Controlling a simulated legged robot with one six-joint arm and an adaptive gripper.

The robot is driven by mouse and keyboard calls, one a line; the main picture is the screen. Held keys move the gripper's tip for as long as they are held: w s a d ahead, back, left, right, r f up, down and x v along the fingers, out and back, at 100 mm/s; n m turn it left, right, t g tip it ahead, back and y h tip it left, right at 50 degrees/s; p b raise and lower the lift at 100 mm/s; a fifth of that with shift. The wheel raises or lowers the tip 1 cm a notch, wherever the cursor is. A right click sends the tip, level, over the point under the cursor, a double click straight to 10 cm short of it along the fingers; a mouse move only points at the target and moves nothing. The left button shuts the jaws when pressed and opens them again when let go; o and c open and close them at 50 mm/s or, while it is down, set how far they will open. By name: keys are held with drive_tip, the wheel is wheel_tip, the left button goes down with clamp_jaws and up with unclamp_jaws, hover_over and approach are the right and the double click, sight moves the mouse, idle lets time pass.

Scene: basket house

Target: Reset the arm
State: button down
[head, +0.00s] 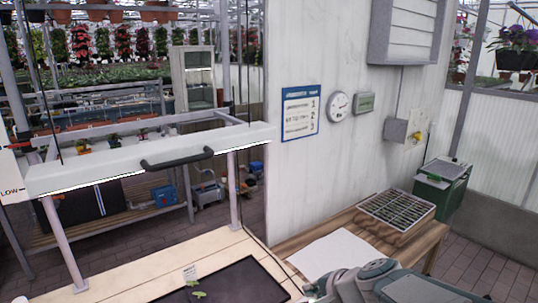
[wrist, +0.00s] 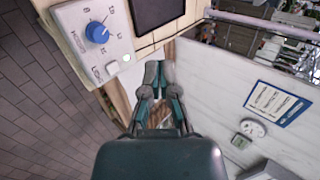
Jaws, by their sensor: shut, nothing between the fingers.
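My gripper (wrist: 158,72) shows in the wrist view, in the upper middle. Its two grey-green fingers are together at the tips, with nothing held between them. Below the fingertips, a gap between the linkages shows brown wood. In the head view, part of my arm crosses the bottom right, over the front of the wooden table (head: 315,230); I cannot make out the fingertips there.
A white bar with a black handle (head: 177,158) spans the left above a pale bench with a dark tray (head: 232,283). A blue-knobbed control panel (wrist: 93,45) is near my gripper.

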drive_tip(key=s+d+r+n+g+h, duration=0.1)
drive_tip(key=s+d+r+n+h, duration=0.1)
drive_tip(key=s+n, duration=0.3)
drive_tip(key=s+d+r+n+h, duration=0.1)
drive_tip(key=s+d+n+h, duration=0.2)
drive_tip(key=s, duration=0.9)
drive_tip(key=d+n, duration=0.1)
drive_tip(key=n, duration=0.2)
drive_tip(key=shift+d+r+g+h, duration=0.3)
drive_tip(key=shift+r+g+h, duration=0.05)
drive_tip(key=shift+g+h, duration=0.05)
